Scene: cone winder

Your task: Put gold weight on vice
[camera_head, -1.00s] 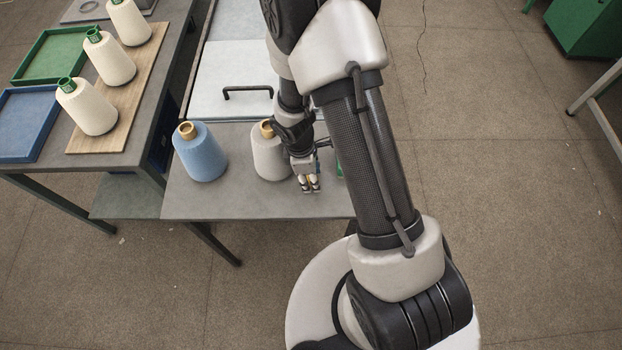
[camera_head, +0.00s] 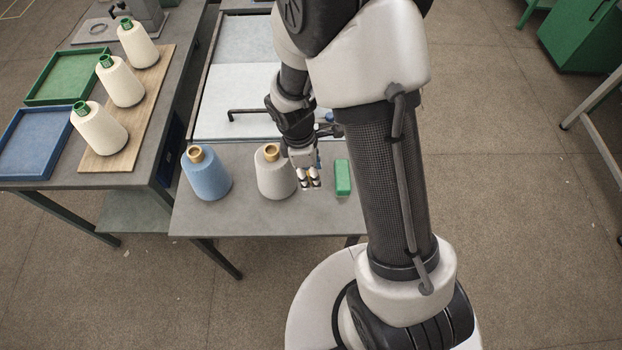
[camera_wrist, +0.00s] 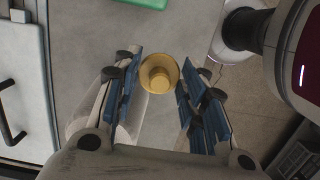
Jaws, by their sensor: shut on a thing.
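My gripper (camera_head: 309,182) is over the low grey table, just right of the grey cone. In the wrist view my gripper (camera_wrist: 157,98) has its blue-padded fingers on either side of the gold weight (camera_wrist: 160,75), a round stepped piece with a raised centre. It is shut on the weight, above the table top. In the head view the fingers mostly hide the weight. A grey metal fixture (camera_head: 146,14) stands at the far end of the left bench, cut by the frame; I cannot tell whether it is the vice.
The grey cone (camera_head: 275,178) and a blue cone (camera_head: 208,178) stand on the low table (camera_head: 240,222). A green block (camera_head: 342,177) lies right of my gripper. The left bench holds cream cones on a board (camera_head: 122,160), a green tray (camera_head: 32,99) and a blue tray (camera_head: 12,172).

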